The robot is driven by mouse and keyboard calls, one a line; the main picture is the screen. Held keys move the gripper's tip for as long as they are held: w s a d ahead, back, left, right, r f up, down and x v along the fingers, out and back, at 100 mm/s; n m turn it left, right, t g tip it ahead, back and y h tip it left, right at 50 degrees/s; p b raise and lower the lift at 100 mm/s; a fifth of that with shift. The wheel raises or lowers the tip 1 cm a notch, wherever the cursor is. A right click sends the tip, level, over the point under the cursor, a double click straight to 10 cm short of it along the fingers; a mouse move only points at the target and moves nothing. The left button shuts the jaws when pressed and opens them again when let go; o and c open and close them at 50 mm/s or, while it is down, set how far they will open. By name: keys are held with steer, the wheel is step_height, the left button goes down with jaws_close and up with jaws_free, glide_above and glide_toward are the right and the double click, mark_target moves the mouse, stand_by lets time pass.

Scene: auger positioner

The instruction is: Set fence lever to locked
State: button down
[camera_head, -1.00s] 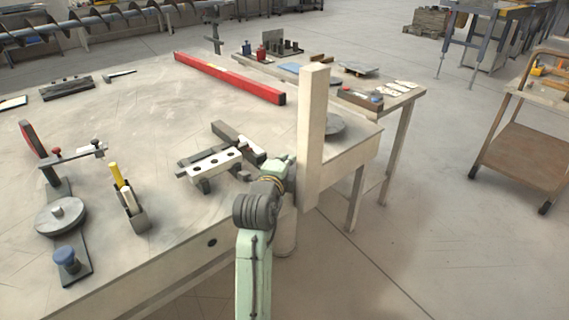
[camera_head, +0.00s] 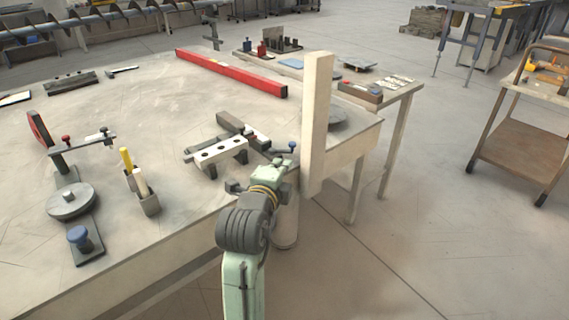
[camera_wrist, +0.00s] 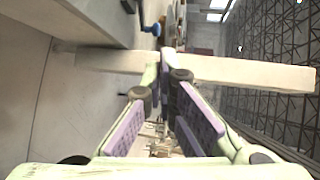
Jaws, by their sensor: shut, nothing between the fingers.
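A small lever with a blue knob (camera_head: 291,145) sticks out from the dark fixture near the table's front edge, just left of the upright pale post (camera_head: 317,120). I cannot tell for sure that it is the fence lever, or whether it is locked. My gripper (camera_wrist: 162,64) is shut and empty. In the head view my wrist is in front of the table edge, below the blue knob, and partly hides the fingers. In the wrist view the blue knob (camera_wrist: 154,29) shows beyond the fingertips, apart from them, and the pale post (camera_wrist: 245,73) crosses behind them.
A pale block with holes (camera_head: 222,152) lies beside the fixture. Further left are a holder with a yellow handle (camera_head: 127,160) and a disc stand (camera_head: 70,201). A long red bar (camera_head: 230,72) lies behind. The floor at right is clear up to a brown cart (camera_head: 522,155).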

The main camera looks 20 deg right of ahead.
steer(key=m+g+h, duration=0.3)
glide_toward(291, 144)
steer(key=p+x, duration=0.5)
steer(key=shift+w+d+r, duration=0.1)
steer(key=shift+w+d, duration=0.1)
steer(key=shift+d, duration=0.15)
steer(key=shift+w+d+f, duration=0.25)
steer(key=shift+w+d, duration=0.05)
steer(key=shift+f, duration=0.1)
